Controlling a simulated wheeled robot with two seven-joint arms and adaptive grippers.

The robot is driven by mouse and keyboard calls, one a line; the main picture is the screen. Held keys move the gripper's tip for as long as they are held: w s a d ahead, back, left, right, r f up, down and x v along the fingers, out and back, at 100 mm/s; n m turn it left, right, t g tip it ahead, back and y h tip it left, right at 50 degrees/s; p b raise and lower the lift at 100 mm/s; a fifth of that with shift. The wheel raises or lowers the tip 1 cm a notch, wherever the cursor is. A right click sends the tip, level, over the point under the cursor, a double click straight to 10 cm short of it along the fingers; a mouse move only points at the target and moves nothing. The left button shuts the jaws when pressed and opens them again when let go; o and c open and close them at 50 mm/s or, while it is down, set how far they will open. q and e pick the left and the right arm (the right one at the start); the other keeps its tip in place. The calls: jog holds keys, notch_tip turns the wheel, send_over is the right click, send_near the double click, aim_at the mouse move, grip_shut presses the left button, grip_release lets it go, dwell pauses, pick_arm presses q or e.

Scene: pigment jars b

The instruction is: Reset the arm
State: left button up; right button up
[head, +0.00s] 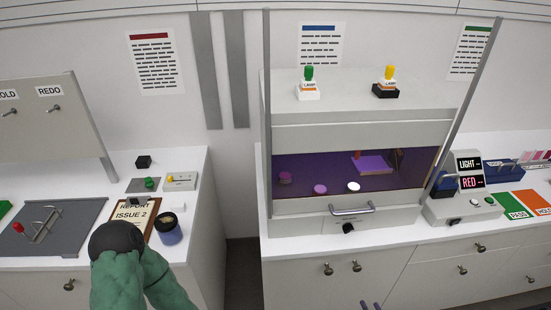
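My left arm, green with a dark round joint (117,240), rises from the bottom left in front of the left counter. Its gripper fingers do not show. Two small dark purplish tips (371,305) show at the bottom edge, right of centre; they may belong to my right gripper, but too little shows to tell.
A clipboard (132,214) lies partly behind my arm, near a grey board (60,225) with a handle. A gap separates the counters. On the right stand a purple-lit cabinet (335,180) holding several small discs, a light box (460,205), and green and orange mats (515,207).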

jog(key=a+f+n+g+y, duration=0.2)
jog(key=a+f+n+g, duration=0.2)
jog(key=a+f+g, duration=0.65)
jog(key=s+a+f+n+g, duration=0.3)
jog(key=s+a+f+g, duration=0.1)
jog(key=s+a+f, duration=0.2)
jog(key=shift+s+a+f, duration=0.3)
jog(key=shift+s+a, duration=0.4)
jog(key=shift+a, duration=0.05)
